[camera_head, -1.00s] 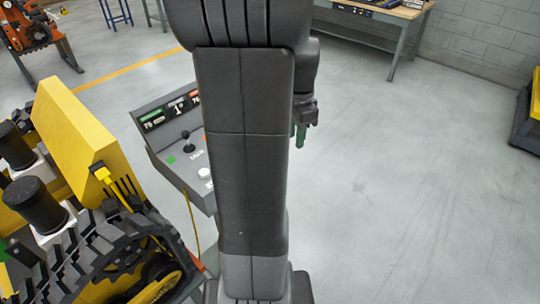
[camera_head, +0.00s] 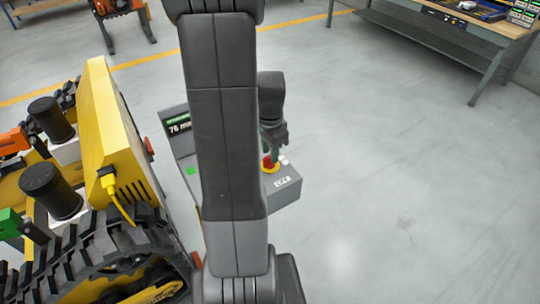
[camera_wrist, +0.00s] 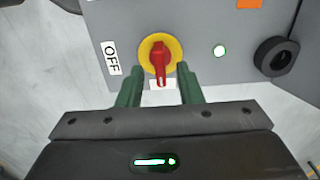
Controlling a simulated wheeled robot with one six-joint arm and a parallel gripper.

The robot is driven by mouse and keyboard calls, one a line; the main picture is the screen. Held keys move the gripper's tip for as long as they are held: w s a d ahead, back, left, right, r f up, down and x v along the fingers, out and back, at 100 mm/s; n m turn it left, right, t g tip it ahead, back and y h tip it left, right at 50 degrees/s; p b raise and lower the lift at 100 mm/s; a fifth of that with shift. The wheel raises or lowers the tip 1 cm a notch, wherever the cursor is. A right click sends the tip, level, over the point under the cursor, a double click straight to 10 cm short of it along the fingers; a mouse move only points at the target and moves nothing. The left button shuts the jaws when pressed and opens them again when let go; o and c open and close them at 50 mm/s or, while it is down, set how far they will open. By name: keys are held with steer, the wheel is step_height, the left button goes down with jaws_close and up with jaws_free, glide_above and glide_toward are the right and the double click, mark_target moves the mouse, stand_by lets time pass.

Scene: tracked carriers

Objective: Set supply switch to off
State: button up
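The supply switch is a red rotary knob (camera_wrist: 158,60) on a yellow ring (camera_wrist: 145,47), mounted on a grey console panel (camera_wrist: 205,20). In the wrist view its handle lies vertical, its narrow end pointing down at a small white label that is partly hidden. A white OFF label (camera_wrist: 111,58) is left of the ring. My gripper (camera_wrist: 160,92) is open, its green fingers apart below and either side of the handle's lower end; contact cannot be told. In the head view the red knob (camera_head: 267,161) shows just under my gripper (camera_head: 271,150).
A white round button (camera_wrist: 219,51) and a black ring-shaped part (camera_wrist: 275,57) are right of the switch. A yellow-and-black tracked machine (camera_head: 105,130) stands close on the left. A workbench (camera_head: 440,40) is at the back right. Floor at right is clear.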

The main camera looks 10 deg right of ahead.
steer(key=shift+f, duration=1.45)
jaws_close()
